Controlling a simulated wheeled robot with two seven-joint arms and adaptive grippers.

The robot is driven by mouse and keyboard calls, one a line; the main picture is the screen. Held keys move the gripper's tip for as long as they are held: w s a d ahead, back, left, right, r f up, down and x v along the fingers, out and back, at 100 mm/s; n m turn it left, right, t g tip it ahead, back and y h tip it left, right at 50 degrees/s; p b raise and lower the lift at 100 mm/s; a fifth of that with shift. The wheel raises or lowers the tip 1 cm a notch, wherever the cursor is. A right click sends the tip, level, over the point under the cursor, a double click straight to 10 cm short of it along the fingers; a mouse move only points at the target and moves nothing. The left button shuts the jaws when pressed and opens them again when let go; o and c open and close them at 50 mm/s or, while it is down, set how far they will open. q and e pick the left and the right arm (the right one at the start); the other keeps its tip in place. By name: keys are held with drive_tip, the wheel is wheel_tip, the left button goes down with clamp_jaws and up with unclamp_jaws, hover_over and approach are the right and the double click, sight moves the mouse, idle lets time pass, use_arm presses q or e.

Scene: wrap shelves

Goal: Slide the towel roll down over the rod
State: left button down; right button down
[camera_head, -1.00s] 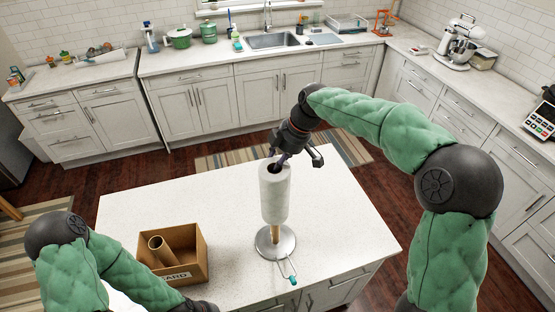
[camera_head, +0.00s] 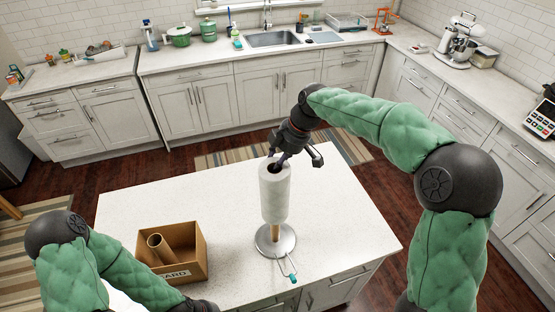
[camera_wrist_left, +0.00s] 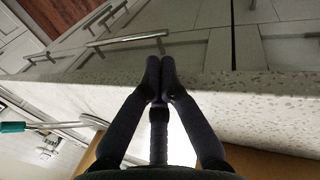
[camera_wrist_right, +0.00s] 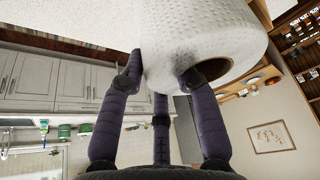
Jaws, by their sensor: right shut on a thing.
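The white towel roll (camera_head: 274,195) stands upright around the rod (camera_head: 276,232), whose lower part shows between the roll and its round metal base (camera_head: 288,243) on the island. The roll's lower end is above the base. My right gripper (camera_head: 275,160) is shut on the roll's top rim; in the right wrist view its fingers (camera_wrist_right: 160,75) pinch the wall of the roll (camera_wrist_right: 205,35), one finger in the dark core opening. My left gripper shows in the left wrist view (camera_wrist_left: 160,75) with its fingertips together and nothing between them, near the island's edge.
A cardboard box (camera_head: 190,275) with a brown tube (camera_head: 160,246) in it stands on the island (camera_head: 340,215), left of the roll. The island's right side is clear.

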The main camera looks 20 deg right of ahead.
sight(278, 172)
drive_tip(key=shift+f+b, duration=0.7)
drive_tip(key=shift+f, duration=0.75)
drive_tip(key=shift+f+b, duration=1)
drive_tip(key=shift+f, duration=0.3)
drive_tip(key=shift+s, duration=0.1)
drive_tip(key=c, duration=0.8)
unclamp_jaws()
drive_tip(key=shift+c, duration=0.2)
